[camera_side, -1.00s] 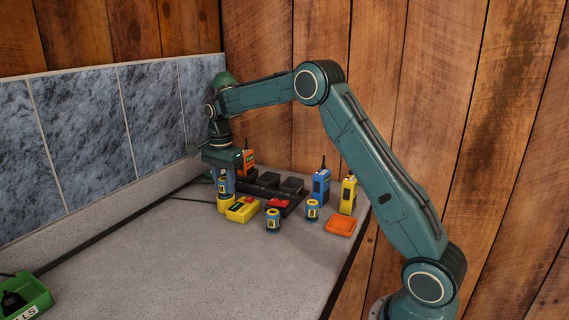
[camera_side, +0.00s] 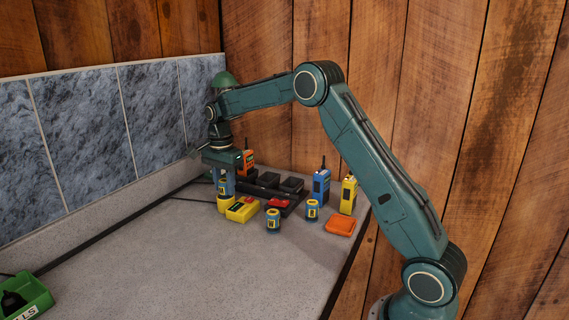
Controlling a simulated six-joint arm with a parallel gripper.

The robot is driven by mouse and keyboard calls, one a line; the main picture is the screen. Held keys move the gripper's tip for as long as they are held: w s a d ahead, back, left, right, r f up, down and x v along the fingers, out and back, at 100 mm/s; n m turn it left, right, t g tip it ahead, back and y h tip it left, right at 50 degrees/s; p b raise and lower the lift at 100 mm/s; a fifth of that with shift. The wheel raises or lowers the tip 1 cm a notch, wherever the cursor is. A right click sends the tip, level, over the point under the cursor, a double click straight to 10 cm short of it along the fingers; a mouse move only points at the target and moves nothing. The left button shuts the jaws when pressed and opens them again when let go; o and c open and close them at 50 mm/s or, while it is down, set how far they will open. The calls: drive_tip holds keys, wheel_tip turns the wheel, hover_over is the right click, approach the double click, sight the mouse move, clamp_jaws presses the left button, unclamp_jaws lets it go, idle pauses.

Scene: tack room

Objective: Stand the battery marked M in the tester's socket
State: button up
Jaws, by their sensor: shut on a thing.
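My gripper (camera_side: 222,181) points straight down at the back left of the worktop. It is shut on a blue battery with a yellow label (camera_side: 227,187), held upright. The battery's lower end is at the top of a yellow round socket (camera_side: 224,205), beside the yellow tester box (camera_side: 243,209). I cannot tell how deep it sits in the socket. Two similar blue batteries stand upright on the worktop, one in front of the tester (camera_side: 273,220) and one farther right (camera_side: 312,211). The letters on the batteries are too small to read.
Behind the tester is a black charger (camera_side: 290,186). An orange radio (camera_side: 246,163), a blue radio (camera_side: 321,187) and a yellow radio (camera_side: 348,195) stand around it. An orange tray (camera_side: 340,226) lies at right, a green bin (camera_side: 28,295) at front left. The middle worktop is clear.

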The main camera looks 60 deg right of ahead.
sight(224, 181)
drive_tip(key=shift+f, duration=0.35)
drive_tip(key=o, duration=0.7)
drive_tip(key=shift+r, duration=5.5)
